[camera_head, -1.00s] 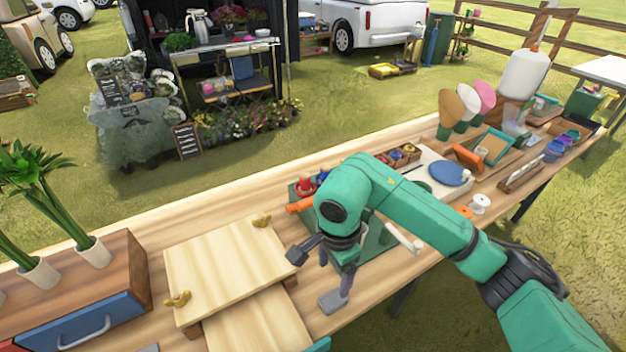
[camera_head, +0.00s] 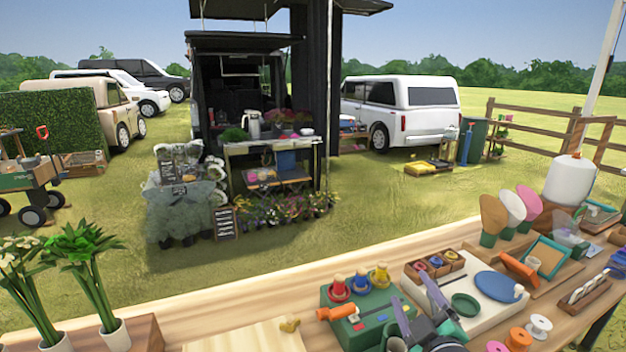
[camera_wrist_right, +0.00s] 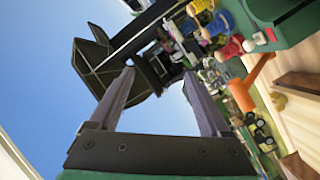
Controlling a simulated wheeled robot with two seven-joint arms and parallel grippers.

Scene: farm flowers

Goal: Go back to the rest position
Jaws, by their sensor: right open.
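The rest of my right arm is below the head view. My left gripper is in neither view.
The wooden table (camera_head: 240,299) crosses the bottom. Red, blue and yellow knobbed items, an orange tool (camera_head: 336,313), a blue disc (camera_head: 498,286) and spools (camera_head: 538,326) crowd around my right gripper. Potted plants (camera_head: 88,270) stand left. The air above the table is mostly free.

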